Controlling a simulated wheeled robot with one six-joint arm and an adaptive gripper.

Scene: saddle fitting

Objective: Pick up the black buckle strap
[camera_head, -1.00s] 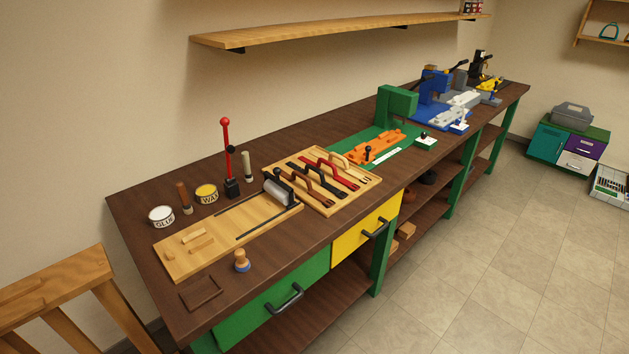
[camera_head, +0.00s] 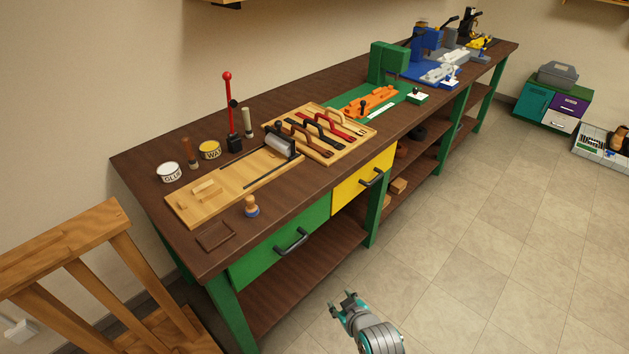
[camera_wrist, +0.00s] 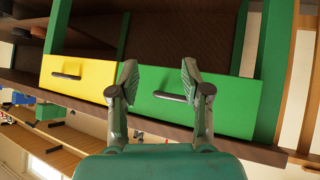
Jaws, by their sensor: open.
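A black buckle strap (camera_head: 326,131) lies on the wooden strap tray (camera_head: 318,159) on the workbench, between a brown strap and a red strap. Its buckle end is too small to make out. My gripper (camera_head: 343,301) is at the bottom of the head view, over the floor in front of the bench and well away from the tray. In the wrist view my gripper (camera_wrist: 158,75) is open and empty, facing the bench's drawer fronts. The strap cannot be made out in the wrist view.
The green drawer (camera_head: 282,247) and yellow drawer (camera_head: 363,176) are shut, with handles sticking out. A roller board (camera_head: 235,190) stands left of the tray. A green press (camera_head: 389,63) stands beyond it. A wooden rail (camera_head: 70,240) is at the left. Floor before the bench is clear.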

